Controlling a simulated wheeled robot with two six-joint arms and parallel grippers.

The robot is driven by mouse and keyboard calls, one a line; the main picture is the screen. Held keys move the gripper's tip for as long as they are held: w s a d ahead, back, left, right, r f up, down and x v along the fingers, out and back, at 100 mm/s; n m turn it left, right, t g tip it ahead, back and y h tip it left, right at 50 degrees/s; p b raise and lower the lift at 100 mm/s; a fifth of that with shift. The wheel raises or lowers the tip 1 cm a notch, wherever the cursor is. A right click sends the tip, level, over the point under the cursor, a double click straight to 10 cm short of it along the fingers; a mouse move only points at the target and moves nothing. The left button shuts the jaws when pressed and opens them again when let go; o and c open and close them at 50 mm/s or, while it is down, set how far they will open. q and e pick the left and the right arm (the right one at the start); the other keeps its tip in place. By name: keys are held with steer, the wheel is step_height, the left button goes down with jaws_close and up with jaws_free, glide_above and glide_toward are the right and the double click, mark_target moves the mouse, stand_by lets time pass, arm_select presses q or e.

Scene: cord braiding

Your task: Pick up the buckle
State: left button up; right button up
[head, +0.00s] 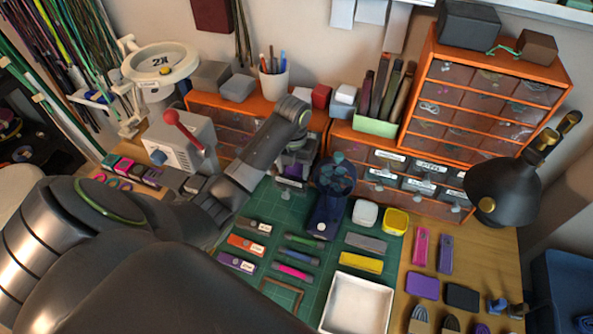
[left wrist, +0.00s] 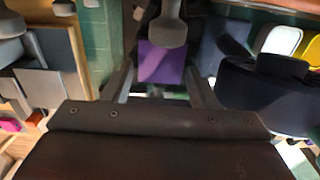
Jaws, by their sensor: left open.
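My left gripper (head: 291,180) is at the back of the green mat, beside the navy stand, with its arm reaching in from the left. In the left wrist view its two fingers (left wrist: 163,88) are apart. A purple block (left wrist: 161,62) shows between and just beyond them, with a rounded grey part (left wrist: 173,32) overlapping its top. A bit of purple (head: 290,183) also shows under the gripper in the head view. I cannot tell for sure whether this is the buckle, or whether the fingers touch it. My right gripper is not in view.
A navy stand with a round top (head: 331,185) is close at the gripper's right. Orange drawers (head: 222,108) stand behind it. A white tray (head: 358,303) and several coloured strips lie on the green mat (head: 320,245). A black lamp (head: 503,190) stands at right.

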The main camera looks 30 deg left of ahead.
mark_target(293, 171)
arm_select(q)
steer(key=c, duration=0.7)
steer(key=shift+r, duration=0.1)
steer(key=shift+r, duration=0.5)
step_height(293, 171, up, 9)
steer(key=p, duration=0.7)
